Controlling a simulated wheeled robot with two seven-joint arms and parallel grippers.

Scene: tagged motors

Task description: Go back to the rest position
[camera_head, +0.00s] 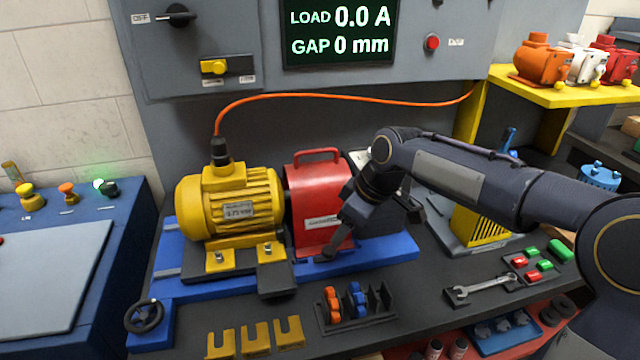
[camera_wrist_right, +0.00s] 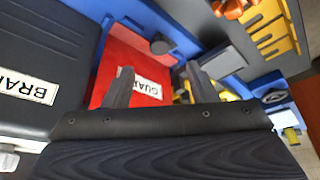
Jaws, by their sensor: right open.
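My right gripper (camera_head: 338,240) is in front of the red guard (camera_head: 310,175), at the right side of its front face near the blue base (camera_head: 385,250). In the right wrist view the two fingers of the right gripper (camera_wrist_right: 158,75) are apart, with the red guard (camera_wrist_right: 115,70) behind them and nothing held between them. I cannot tell whether a finger touches the guard. The yellow motor (camera_head: 235,205) sits on the blue base left of the guard. The dark brake unit (camera_wrist_right: 40,60) lies to the left in the right wrist view. My left gripper is not in view.
An orange cable (camera_head: 330,96) arches from the motor to the right. A rack (camera_head: 355,310) with orange and blue parts, yellow brackets (camera_head: 255,338) and a wrench (camera_head: 485,288) lie at the front. A yellow shelf (camera_head: 500,75) with several small motors stands at upper right.

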